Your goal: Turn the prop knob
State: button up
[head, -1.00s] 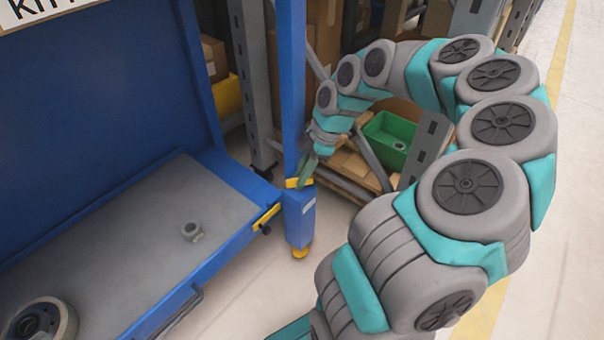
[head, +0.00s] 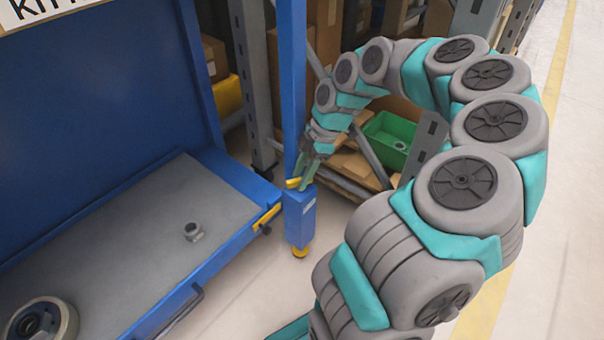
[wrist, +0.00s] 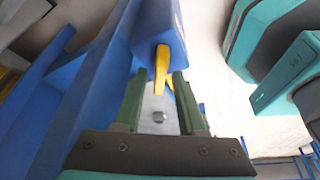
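A yellow, lever-shaped knob (head: 293,183) is at the top of a blue box (head: 300,217) on the blue post, at the right corner of the cart. My gripper (head: 308,184) points down at it, partly hiding it. In the wrist view the yellow knob (wrist: 161,68) stands between the tips of my two green fingers (wrist: 160,80). The fingers are apart, with a gap showing beside the knob. I cannot tell whether a finger touches it.
The blue cart with its grey tray (head: 130,255) is at left, holding a small metal fitting (head: 193,231) and a wheel-like part (head: 40,325). A yellow bar (head: 267,217) sits on its edge. Shelving with a green bin (head: 392,138) stands behind my arm.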

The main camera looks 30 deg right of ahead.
jog(key=shift+o, duration=0.4)
jog(key=p+v, duration=0.1)
jog(key=v, duration=0.6)
jog(key=shift+r, duration=0.35)
jog(key=shift+d, duration=0.15)
